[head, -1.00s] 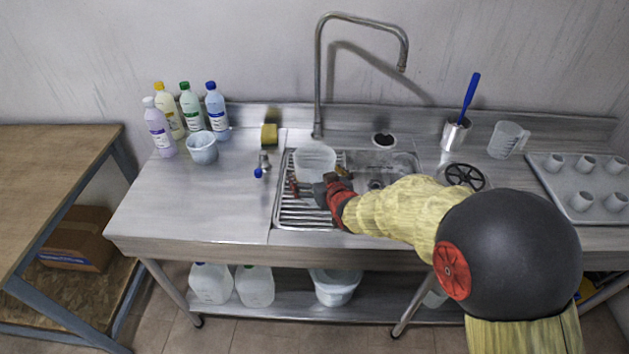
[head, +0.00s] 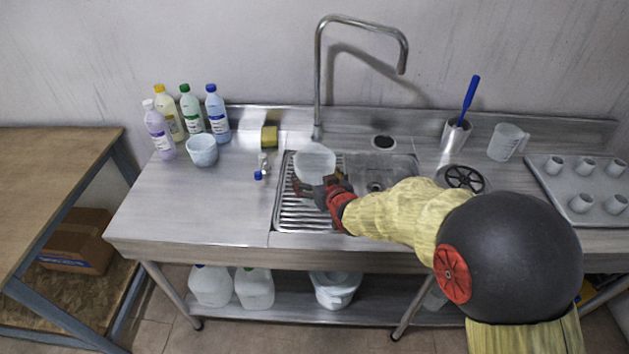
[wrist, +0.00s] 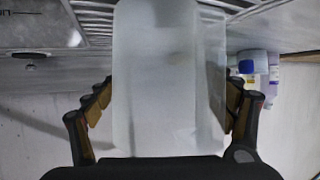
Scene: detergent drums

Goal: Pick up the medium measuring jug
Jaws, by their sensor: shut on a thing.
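A translucent white measuring jug (head: 316,161) stands upright over the ribbed drainer (head: 296,215) on the left of the sink. My gripper (head: 316,188) is at the jug's near side, shut on it with a finger on either side. In the wrist view the jug (wrist: 165,80) fills the middle, between the two fingers of my gripper (wrist: 165,108). Whether its base touches the drainer is hard to tell. Another clear jug with a handle (head: 505,142) stands at the back right of the counter.
A tall tap (head: 318,75) rises behind the jug. A tray of cups (head: 570,190) is at the right. The counter's front left is clear.

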